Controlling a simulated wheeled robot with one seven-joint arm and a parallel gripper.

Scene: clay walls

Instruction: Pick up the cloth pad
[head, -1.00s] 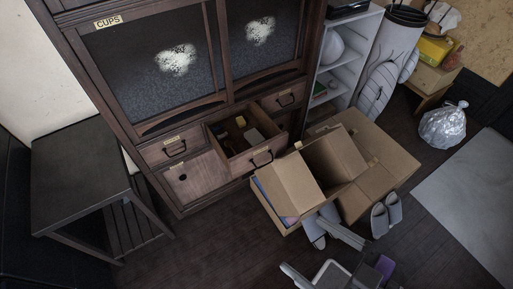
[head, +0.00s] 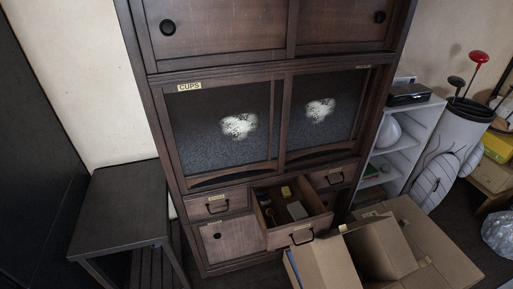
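I cannot pick out a cloth pad for certain in the head view. An open drawer (head: 279,238) in the dark wooden cabinet holds a small yellow item (head: 286,191), a pale grey block-like item (head: 297,211) and some darker things. They are too small to name, and the drawer walls hide part of the inside. My gripper is not in view.
The cabinet (head: 228,172) has glass doors labelled CUPS. Open cardboard boxes (head: 392,250) stand close in front at the lower right. A dark side table (head: 122,205) is at left.

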